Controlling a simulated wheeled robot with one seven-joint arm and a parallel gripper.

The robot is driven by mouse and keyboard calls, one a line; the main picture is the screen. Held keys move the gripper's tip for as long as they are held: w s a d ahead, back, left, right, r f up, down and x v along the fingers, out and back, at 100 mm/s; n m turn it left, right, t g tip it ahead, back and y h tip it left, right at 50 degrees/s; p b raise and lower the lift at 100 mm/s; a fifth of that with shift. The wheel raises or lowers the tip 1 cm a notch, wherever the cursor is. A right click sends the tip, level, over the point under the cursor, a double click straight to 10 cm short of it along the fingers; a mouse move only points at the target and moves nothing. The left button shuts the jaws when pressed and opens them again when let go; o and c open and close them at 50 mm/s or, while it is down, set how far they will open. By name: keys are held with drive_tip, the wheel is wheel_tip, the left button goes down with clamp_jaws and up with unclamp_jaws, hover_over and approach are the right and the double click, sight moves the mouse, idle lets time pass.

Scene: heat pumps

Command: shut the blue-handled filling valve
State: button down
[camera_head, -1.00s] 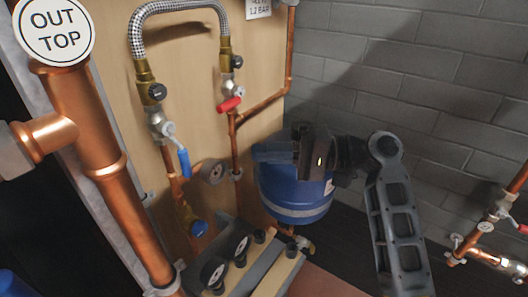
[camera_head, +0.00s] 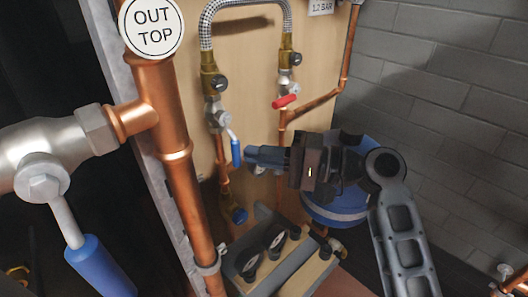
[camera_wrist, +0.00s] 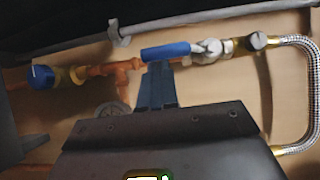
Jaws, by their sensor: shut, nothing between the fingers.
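The blue lever handle (camera_head: 236,152) hangs down from a silver valve (camera_head: 216,115) below the left end of the braided hose, roughly along its copper pipe. In the wrist view the blue handle (camera_wrist: 166,51) lies just beyond my fingertips, nearly in line with the pipe. My gripper (camera_head: 250,156) is shut and empty, its tips just right of the handle in the head view. In the wrist view the closed fingers (camera_wrist: 158,72) reach up to the handle's lower edge. I cannot tell whether they touch it.
A red-handled valve (camera_head: 286,101) sits under the braided hose's (camera_head: 245,5) right end. A blue vessel (camera_head: 335,205) is behind my gripper. A larger blue-handled valve (camera_head: 100,265) and thick copper pipe (camera_head: 175,155) stand at the left. Gauges (camera_head: 275,240) are below.

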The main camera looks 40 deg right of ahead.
drive_tip(key=shift+a+f+m, duration=0.15)
drive_tip(key=shift+a+m, duration=0.2)
drive_tip(key=shift+m, duration=0.05)
drive_tip(key=a+r+m+t+h+b, duration=0.2)
drive_tip(key=a+m+t, duration=0.2)
drive_tip(key=m, duration=0.5)
drive_tip(key=s+a+r+m+t+h+b, duration=0.1)
drive_tip(key=a+m+t, duration=0.4)
drive_tip(key=m, duration=0.5)
drive_tip(key=shift+a+r+t+h+b, duration=0.3)
drive_tip(key=shift+r+t+h+b, duration=0.2)
drive_tip(key=shift+h+b, duration=0.75)
drive_tip(key=shift+s+a+r, duration=0.15)
drive_tip(key=shift+r, duration=0.05)
